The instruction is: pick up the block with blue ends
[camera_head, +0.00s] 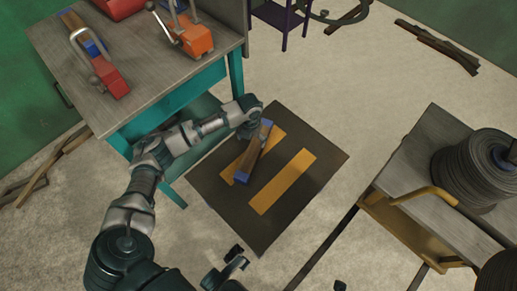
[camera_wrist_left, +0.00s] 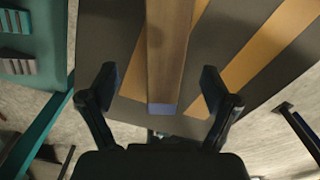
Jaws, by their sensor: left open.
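The block with blue ends (camera_head: 252,156) is a long brown bar lying on the dark mat (camera_head: 303,205) with yellow stripes. In the left wrist view the block (camera_wrist_left: 168,50) runs from the top edge to a blue end face near the middle. My left gripper (camera_head: 262,130) is over the block's far end in the head view. In the left wrist view its two fingers (camera_wrist_left: 159,88) are spread wide, one on each side of the blue end, with gaps on both sides. Dark parts at the bottom of the head view may be my right gripper (camera_head: 228,271); its fingers are unclear.
A workbench (camera_head: 60,52) with teal legs and red and orange tools stands at the left, close to my left arm. A cart (camera_head: 436,140) with a coiled reel (camera_head: 474,168) is at the right. Floor around the mat is mostly clear.

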